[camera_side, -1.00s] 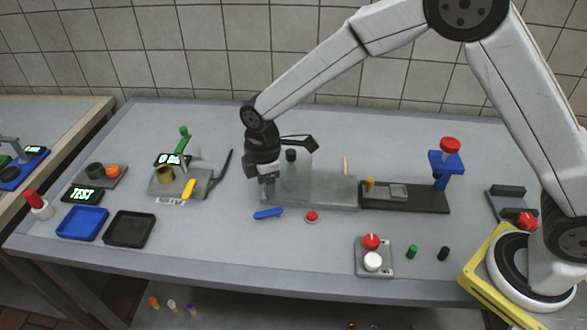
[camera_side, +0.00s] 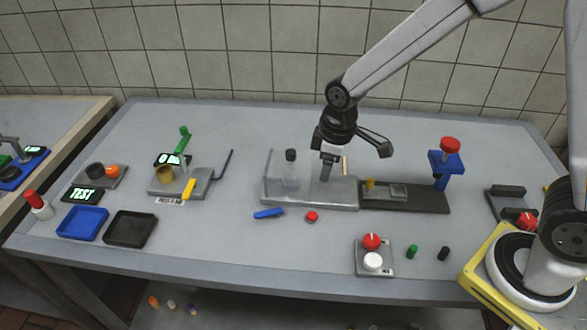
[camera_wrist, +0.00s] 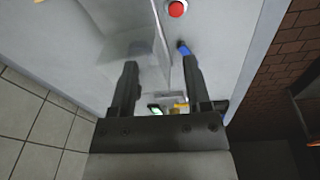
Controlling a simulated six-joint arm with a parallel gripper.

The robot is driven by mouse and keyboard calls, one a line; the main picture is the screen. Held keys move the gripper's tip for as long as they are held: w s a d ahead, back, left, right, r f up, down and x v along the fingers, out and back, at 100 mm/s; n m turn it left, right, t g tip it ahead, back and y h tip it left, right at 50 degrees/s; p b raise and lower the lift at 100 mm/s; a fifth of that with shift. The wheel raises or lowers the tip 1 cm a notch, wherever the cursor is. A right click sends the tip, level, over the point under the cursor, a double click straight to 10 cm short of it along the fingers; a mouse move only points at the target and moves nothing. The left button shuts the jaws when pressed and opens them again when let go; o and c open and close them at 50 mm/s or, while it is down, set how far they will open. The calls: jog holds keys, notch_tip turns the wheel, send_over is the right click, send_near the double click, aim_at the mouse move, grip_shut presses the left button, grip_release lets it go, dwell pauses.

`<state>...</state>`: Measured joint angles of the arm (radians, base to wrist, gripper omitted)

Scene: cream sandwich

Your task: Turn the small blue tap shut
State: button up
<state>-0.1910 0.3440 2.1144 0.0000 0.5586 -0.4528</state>
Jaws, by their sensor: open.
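The small blue tap (camera_side: 268,213) shows as a short blue bar at the front left of the grey stand with clear walls (camera_side: 335,194). In the wrist view the blue piece (camera_wrist: 183,47) shows near the tip of one finger, beyond the clear wall; its turn position is unclear. My gripper (camera_side: 325,178) points down over the right part of the stand, to the right of the tap and apart from it. In the wrist view my gripper (camera_wrist: 160,66) has its two fingers apart, with nothing held between them.
A dark-capped clear bottle (camera_side: 290,170) stands on the stand's left part. A red button (camera_side: 312,216) sits in front. A black base (camera_side: 430,200) with a blue press (camera_side: 446,160) is at right. The front middle of the table is mostly clear.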

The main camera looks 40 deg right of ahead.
jog(key=s+d+m+t, duration=0.1)
jog(key=s+d+m, duration=0.6)
jog(key=s, duration=0.3)
jog(key=shift+d+r, duration=0.15)
jog(key=shift+r, duration=0.3)
jog(key=n+g, duration=0.2)
jog(key=n, duration=1.1)
send_over(261, 214)
notch_tip(261, 214, down, 6)
jog(key=shift+r, duration=0.2)
jog(key=shift+f, duration=3.85)
